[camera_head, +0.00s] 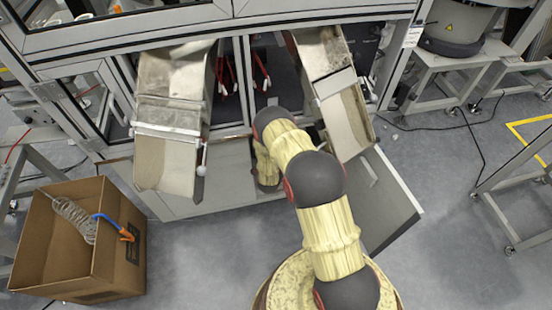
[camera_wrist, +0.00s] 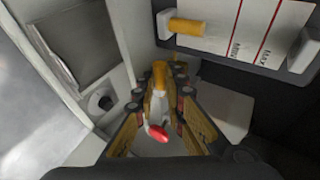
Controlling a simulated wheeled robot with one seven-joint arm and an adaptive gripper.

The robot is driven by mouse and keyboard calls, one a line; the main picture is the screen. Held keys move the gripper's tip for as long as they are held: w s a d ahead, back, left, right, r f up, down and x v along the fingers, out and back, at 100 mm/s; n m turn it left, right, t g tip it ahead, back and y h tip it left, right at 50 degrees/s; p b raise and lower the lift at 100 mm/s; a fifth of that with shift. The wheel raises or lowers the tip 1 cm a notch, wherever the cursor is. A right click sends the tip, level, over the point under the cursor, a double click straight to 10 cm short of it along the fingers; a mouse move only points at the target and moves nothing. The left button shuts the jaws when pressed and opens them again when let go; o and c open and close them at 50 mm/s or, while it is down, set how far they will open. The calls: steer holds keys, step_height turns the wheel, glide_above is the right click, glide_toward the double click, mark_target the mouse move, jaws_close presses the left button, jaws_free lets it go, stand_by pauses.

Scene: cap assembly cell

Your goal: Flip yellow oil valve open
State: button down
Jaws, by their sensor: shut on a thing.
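The yellow oil valve (camera_wrist: 160,74) shows in the middle of the wrist view as a small yellow lever on a pale body. A red lever (camera_wrist: 157,132) sits nearer the camera, between my fingers. My gripper (camera_wrist: 160,92) has one finger on each side of the valve and is shut on it. The exact contact is hard to see. In the head view my arm reaches down into the lower cabinet, and my gripper and the valve are hidden there.
A panel with a yellow cylinder (camera_wrist: 186,27) and red-lined labels is close above the valve. A pale cabinet wall (camera_wrist: 120,45) is at left. In the head view, a cabinet door (camera_head: 395,205) hangs open at right, two metal chutes flank the arm, and a cardboard box (camera_head: 115,255) stands at lower left.

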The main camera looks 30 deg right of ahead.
steer(key=shift+f+h, duration=0.15)
steer(key=shift+h, duration=0.15)
steer(key=c, duration=2.1)
jaws_free()
steer(key=shift+c, duration=0.2)
